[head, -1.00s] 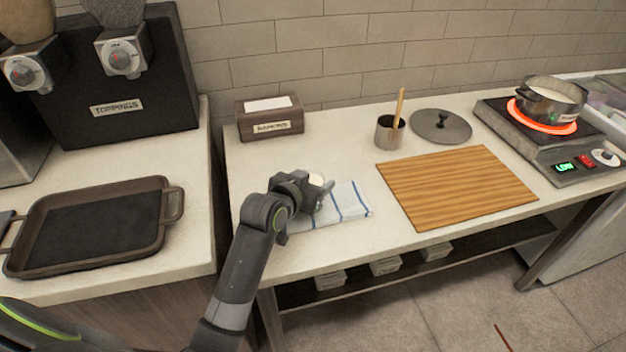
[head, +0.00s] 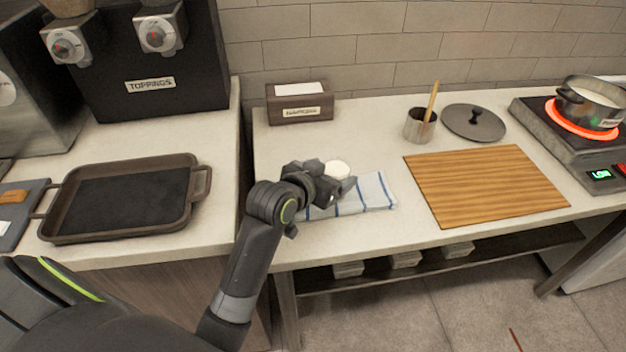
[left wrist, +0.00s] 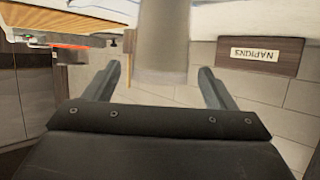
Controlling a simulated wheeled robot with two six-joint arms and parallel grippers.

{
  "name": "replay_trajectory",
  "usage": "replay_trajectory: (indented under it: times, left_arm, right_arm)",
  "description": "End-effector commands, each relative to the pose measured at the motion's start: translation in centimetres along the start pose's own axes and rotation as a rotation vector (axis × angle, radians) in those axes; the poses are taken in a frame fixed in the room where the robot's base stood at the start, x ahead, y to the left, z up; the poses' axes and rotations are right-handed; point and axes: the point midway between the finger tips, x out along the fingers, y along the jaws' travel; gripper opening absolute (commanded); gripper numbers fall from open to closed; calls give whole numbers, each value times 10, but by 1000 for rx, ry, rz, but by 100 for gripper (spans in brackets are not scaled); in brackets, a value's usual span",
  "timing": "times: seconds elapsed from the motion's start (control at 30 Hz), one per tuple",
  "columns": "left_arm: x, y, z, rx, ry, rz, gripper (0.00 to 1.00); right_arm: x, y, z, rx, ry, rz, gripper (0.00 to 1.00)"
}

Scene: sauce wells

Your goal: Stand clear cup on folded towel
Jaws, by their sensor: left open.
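The cup shows in the head view as a pale round top (head: 336,168) just behind my left gripper (head: 334,186), which hides its lower part. In the left wrist view the cup is a greyish, see-through body (left wrist: 162,42) between the open fingers of my left gripper (left wrist: 162,82), with a gap on each side. The folded white towel with blue stripes (head: 376,192) lies on the counter, under and right of the gripper. The cup is at the towel's back left part; its base contact is hidden. My right gripper is not in view.
A napkin box (head: 300,103) stands behind the cup; it also shows in the left wrist view (left wrist: 261,53). A wooden board (head: 487,188) lies right of the towel. A metal pot with a stick (head: 420,124), a lid (head: 474,122) and a lit hot plate (head: 560,138) stand farther right.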

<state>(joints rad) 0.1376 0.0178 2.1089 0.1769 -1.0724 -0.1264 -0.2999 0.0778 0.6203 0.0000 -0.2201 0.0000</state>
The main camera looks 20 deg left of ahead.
Motion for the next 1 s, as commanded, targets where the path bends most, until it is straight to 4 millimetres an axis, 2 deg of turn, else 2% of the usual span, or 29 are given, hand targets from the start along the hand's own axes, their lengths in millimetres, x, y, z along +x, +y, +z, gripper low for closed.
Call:
replay_trajectory:
  times: [0.2, 0.4, 0.6, 1.0]
  left_arm:
    - [-41, 0, 0, 1, 1, -2, 78]
    - [-66, 0, -1, 1, 1, -1, 78]
    - [-74, 0, 0, 1, 0, 0, 78]
    - [-74, 0, 0, 1, 0, 0, 78]
  right_arm:
    - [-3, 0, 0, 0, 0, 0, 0]
    - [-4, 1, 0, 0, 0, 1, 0]
    - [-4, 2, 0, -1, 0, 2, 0]
    - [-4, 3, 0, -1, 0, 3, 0]
